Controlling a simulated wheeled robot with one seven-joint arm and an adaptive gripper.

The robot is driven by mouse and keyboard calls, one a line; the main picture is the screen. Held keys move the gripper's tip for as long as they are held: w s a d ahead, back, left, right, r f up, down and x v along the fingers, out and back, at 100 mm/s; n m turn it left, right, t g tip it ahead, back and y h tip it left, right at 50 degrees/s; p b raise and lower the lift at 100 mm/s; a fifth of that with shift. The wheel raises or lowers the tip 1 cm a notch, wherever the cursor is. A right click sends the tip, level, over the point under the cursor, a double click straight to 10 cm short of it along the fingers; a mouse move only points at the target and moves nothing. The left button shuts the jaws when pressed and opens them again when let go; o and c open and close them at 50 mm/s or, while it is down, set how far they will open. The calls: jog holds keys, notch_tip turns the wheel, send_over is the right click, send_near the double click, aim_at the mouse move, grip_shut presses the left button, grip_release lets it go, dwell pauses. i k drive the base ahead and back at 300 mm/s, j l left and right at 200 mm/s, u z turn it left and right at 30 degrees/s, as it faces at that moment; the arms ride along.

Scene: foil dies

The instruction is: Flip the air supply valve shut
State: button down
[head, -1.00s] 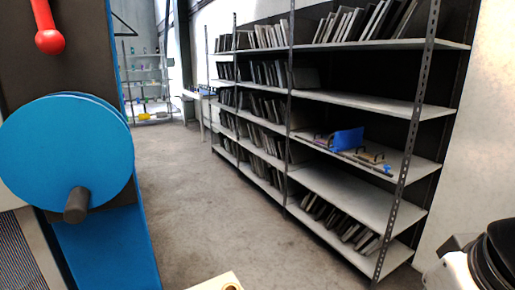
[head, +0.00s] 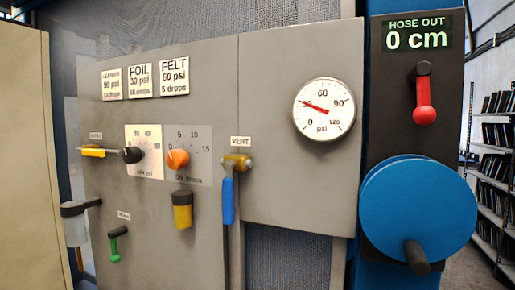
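A grey control panel (head: 290,205) fills the middle of the head view. At its upper left a valve with a yellow lever (head: 93,152) lies level under a small label too blurred to read. A brass valve (head: 238,162) labelled VENT has a blue lever (head: 228,200) hanging straight down. A green lever (head: 116,246) sits lower left under another small unreadable label. I cannot tell for certain from the labels which one is the air supply valve. A round gauge (head: 323,109) has its red needle near 30 psi. My gripper is not in view.
A blue hose reel (head: 417,212) with a dark knob stands right of the panel, below a red lever (head: 425,112) and a display (head: 417,33) reading HOSE OUT 0 cm. An orange knob (head: 177,158) and black knob (head: 132,155) sit mid-panel. Shelves (head: 492,160) stand far right.

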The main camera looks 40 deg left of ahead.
aim_at(98, 153)
jog(key=u, duration=1.9)
